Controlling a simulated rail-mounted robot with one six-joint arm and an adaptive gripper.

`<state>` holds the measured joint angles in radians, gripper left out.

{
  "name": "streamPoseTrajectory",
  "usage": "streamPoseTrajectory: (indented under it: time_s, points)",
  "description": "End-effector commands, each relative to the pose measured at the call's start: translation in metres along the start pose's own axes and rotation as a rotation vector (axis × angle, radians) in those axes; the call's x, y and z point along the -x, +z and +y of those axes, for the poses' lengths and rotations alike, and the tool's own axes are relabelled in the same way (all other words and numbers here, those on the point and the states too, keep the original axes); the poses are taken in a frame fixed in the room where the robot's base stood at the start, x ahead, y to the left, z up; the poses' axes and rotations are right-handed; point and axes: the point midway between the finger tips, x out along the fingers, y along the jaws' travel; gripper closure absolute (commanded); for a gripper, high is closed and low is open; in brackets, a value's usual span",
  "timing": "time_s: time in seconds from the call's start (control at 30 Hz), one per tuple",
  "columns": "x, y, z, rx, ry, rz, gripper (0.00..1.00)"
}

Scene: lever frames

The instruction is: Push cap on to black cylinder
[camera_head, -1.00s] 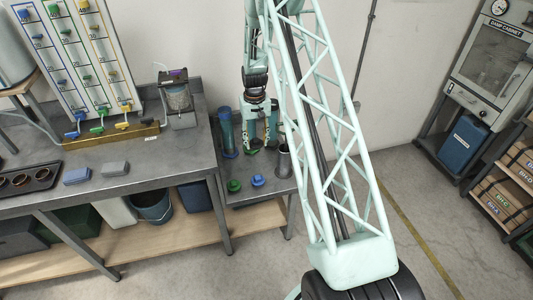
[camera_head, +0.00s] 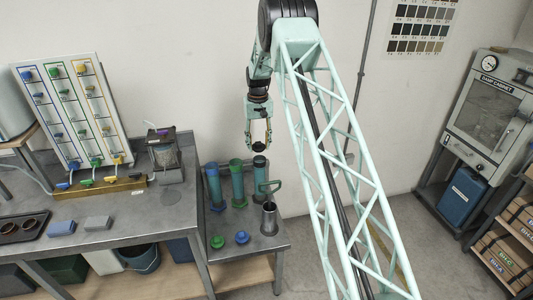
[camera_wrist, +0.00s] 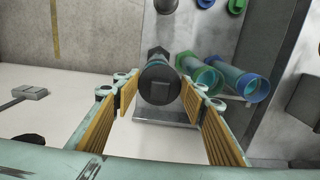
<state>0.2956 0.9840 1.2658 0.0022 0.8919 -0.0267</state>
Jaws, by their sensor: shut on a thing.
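My gripper (camera_head: 258,147) hangs above the small side table. Its fingers are shut on a round black cap, which shows in the wrist view between the yellow pads (camera_wrist: 158,84). The cap has a square raised piece on its face. The black cylinder (camera_head: 260,180) stands upright below my gripper, at the right of a row, with the cap apart from it. A green cylinder (camera_head: 237,185) and a blue cylinder (camera_head: 214,188) stand to its left. In the wrist view, the held cap hides most of what lies behind it.
A green cap (camera_head: 217,241) and a blue cap (camera_head: 241,238) lie at the side table's front. A grey metal container (camera_head: 269,219) stands at its right, with a green handle-like piece above it. A workbench (camera_head: 160,215) stands to the left. The wall is close behind.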

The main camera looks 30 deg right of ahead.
Motion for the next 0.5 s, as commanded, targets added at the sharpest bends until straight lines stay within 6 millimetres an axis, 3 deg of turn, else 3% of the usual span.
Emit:
streamPoseTrajectory:
  time_s: [0.13,0.5]
  points:
    - [0.0087,-0.0057,-0.0057,0.006,0.000,0.001,0.71]
    - [0.0094,-0.0065,-0.0063,0.007,0.000,0.000,0.71]
